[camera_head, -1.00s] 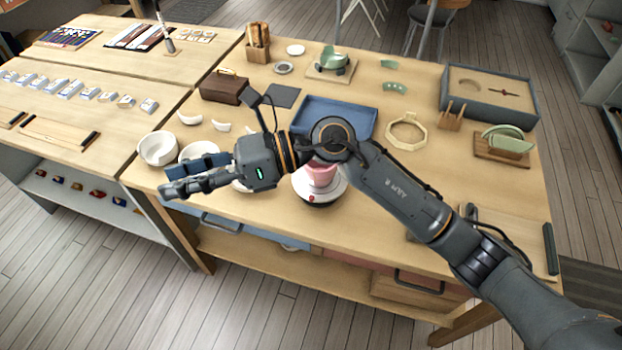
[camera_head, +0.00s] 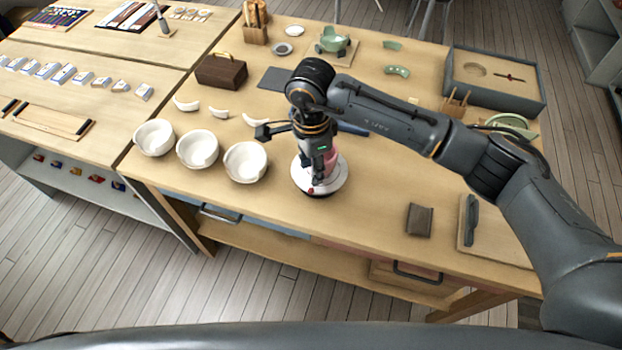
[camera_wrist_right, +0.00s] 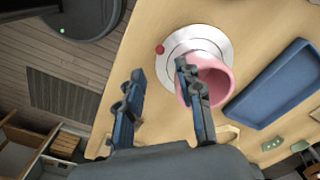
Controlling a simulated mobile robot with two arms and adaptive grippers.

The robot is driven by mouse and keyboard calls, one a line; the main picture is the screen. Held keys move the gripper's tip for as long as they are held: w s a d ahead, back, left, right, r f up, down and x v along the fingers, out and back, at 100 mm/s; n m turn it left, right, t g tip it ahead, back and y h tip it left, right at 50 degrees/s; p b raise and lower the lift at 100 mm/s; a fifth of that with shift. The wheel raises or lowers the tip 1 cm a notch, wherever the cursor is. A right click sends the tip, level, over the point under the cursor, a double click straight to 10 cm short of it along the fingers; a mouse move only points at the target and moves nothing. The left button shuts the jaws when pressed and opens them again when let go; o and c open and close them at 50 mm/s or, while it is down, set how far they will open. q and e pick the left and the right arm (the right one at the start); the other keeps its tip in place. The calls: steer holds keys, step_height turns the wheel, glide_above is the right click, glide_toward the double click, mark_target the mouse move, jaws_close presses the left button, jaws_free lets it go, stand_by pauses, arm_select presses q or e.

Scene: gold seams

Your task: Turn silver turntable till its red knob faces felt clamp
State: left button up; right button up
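The silver turntable (camera_head: 325,184) stands near the table's front edge with a pink cup (camera_head: 334,163) on it. Its red knob (camera_head: 311,190) faces the front edge. The turntable (camera_wrist_right: 222,40), knob (camera_wrist_right: 160,49) and cup (camera_wrist_right: 220,80) show in the right wrist view. My right gripper (camera_head: 317,180) points down over the turntable, beside the cup. In the wrist view its fingers (camera_wrist_right: 160,68) are apart with nothing between them; one overlaps the cup, and I cannot tell whether it touches. I cannot make out the felt clamp for certain; my right arm covers part of the table. My left gripper is not in view.
Three white bowls (camera_head: 197,149) stand left of the turntable, with white curved shards behind them. A blue tray (camera_wrist_right: 275,85) lies behind the turntable, mostly hidden by my arm in the head view. A brown folded cloth (camera_head: 419,219) lies to the right. Table between is clear.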

mark_target(311, 189)
step_height(311, 189, down, 7)
steer(key=shift+f+p, duration=0.1)
steer(key=shift+p, duration=0.65)
jaws_close()
